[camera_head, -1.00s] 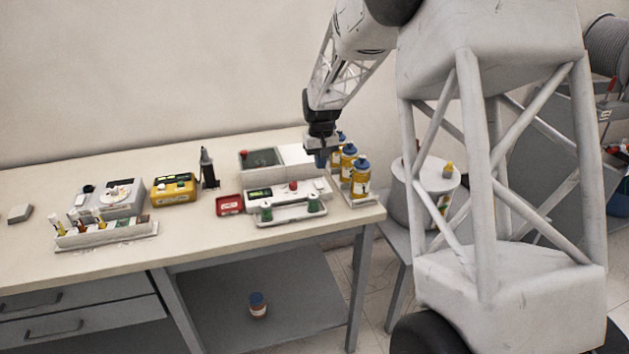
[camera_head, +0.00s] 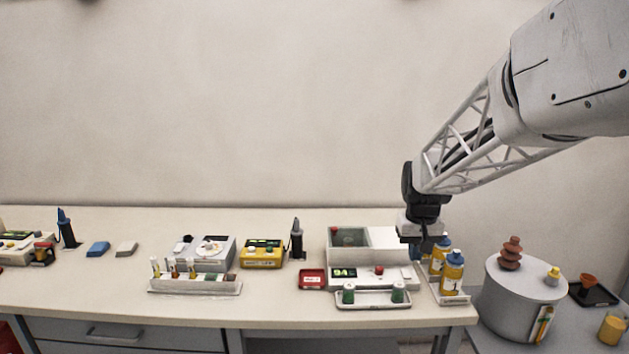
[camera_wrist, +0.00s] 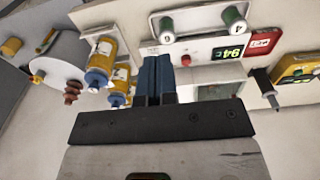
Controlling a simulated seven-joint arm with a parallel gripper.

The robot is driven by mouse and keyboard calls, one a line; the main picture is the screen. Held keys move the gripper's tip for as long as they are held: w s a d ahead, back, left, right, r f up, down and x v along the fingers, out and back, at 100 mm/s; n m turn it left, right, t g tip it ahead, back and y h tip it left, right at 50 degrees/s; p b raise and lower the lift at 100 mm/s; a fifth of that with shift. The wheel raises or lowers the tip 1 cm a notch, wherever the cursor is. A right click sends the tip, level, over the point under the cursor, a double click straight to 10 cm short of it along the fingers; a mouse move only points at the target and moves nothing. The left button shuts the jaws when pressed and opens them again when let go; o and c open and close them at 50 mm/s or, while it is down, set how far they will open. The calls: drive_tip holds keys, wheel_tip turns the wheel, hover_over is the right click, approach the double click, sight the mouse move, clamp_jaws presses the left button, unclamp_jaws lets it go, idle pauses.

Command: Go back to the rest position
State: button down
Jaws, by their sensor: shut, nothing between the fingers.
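My gripper (camera_head: 421,246) is at the right part of the bench, above the back right of a white instrument and just left of the yellow bottles. In the wrist view my gripper (camera_wrist: 156,62) shows its two blue fingers pressed together with nothing between them. The white instrument (camera_head: 390,238) has a green display, a red knob and a dark window. Two yellow bottles with blue caps (camera_head: 453,272) stand on a small tray to the right, partly hidden by my gripper. They also show left of the fingers in the wrist view (camera_wrist: 103,58).
A white tray with green-and-white cylinders (camera_head: 372,299) lies in front of the instrument. A red box (camera_head: 312,279), a yellow meter (camera_head: 262,254) and a vial rack (camera_head: 195,285) stand to the left. A grey transformer tank (camera_head: 522,303) stands at right. The wall area above the bench is clear.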

drive_tip(key=s+a+r+t, duration=0.1)
drive_tip(key=s+a, duration=0.1)
drive_tip(key=s, duration=1.4)
drive_tip(key=s+a, duration=0.3)
drive_tip(key=s, duration=1.4)
drive_tip(key=shift+a+r+t, duration=0.15)
drive_tip(key=shift+r+t, duration=0.25)
drive_tip(key=shift+w+r, duration=0.1)
drive_tip(key=w+d+r+n+g, duration=0.15)
drive_tip(key=w+n, duration=0.25)
drive_tip(key=w, duration=0.7)
drive_tip(key=w+d+r+n, duration=0.2)
drive_tip(key=w+n, duration=0.3)
drive_tip(key=w, duration=0.7)
drive_tip(key=w+d+f+n, duration=0.2)
drive_tip(key=w+n, duration=0.1)
drive_tip(key=w, duration=0.5)
drive_tip(key=w+d+f+n, duration=0.1)
drive_tip(key=w+f+n, duration=0.1)
drive_tip(key=w, duration=0.6)
drive_tip(key=w+d+f+n+g, duration=0.1)
drive_tip(key=w+d+f+n, duration=0.1)
drive_tip(key=w, duration=0.5)
drive_tip(key=shift+w+d+f+n, duration=0.4)
drive_tip(key=shift+f+n, duration=0.1)
drive_tip(key=shift+n, duration=0.5)
